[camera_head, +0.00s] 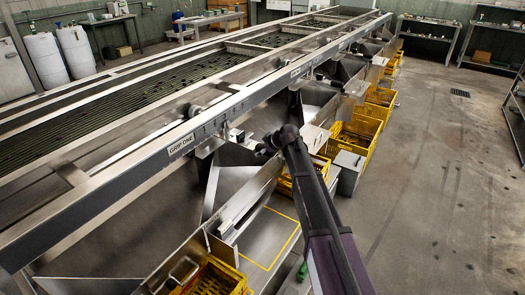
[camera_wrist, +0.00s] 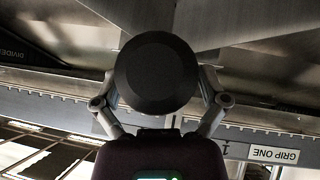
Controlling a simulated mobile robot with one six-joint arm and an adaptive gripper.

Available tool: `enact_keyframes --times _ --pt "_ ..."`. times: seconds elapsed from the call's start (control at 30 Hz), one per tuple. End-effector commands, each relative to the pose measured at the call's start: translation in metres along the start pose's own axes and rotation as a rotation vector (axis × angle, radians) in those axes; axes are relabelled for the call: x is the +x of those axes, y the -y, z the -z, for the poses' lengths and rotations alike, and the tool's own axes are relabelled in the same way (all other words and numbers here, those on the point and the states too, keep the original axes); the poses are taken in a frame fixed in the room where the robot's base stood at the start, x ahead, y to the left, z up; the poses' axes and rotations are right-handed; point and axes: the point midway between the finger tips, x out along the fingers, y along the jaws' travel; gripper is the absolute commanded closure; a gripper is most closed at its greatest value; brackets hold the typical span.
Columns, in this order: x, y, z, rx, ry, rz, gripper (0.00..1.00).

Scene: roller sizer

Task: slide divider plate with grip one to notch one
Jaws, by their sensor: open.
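My gripper (camera_head: 268,147) is at the sizer's side, to the right of the GRIP ONE label (camera_head: 181,144). In the wrist view the fingers of my gripper (camera_wrist: 158,95) are open, one on either side of a round black knob (camera_wrist: 155,72), which looks like the grip. I cannot tell whether they touch it. Steel plates (camera_wrist: 250,62) spread behind the knob; which one is the divider plate is unclear. The GRIP ONE label also shows in the wrist view (camera_wrist: 276,153), beside a rail with small notches and a mark (camera_wrist: 226,149).
The long roller bed (camera_head: 110,105) runs behind the side rail. Yellow crates (camera_head: 355,132) line the sizer's right side, and another crate (camera_head: 215,278) stands at the bottom. A grey box (camera_head: 348,171) is close right of my arm. The concrete floor (camera_head: 450,190) is open.

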Motion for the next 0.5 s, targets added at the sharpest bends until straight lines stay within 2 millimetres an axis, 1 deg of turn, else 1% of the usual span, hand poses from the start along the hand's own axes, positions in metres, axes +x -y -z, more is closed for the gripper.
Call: enact_keyframes --times 0.13,0.17,0.2,0.27,0.3,0.37,0.4,0.43,0.47,0.5 --pt "-0.0002 0.0001 0.0002 0.000 0.000 0.000 0.07" --pt "-0.0002 0.0001 0.0001 0.000 0.000 0.000 0.16" --pt "-0.0002 0.0001 0.0001 0.000 0.000 0.000 0.28" --pt "-0.0002 0.0001 0.0001 0.000 0.000 0.000 0.45" --pt "-0.0002 0.0001 0.0001 0.000 0.000 0.000 0.57" --pt "-0.0001 0.0001 0.0001 0.000 0.000 0.000 0.75" --pt "-0.0001 0.0001 0.0002 0.000 0.000 0.000 0.87" --pt "-0.0001 0.0001 0.0002 0.000 0.000 0.000 0.96" --pt "-0.0001 0.0001 0.0002 -0.001 0.000 0.000 1.00" --pt "0.0000 0.0002 0.0002 -0.001 0.000 0.000 1.00"
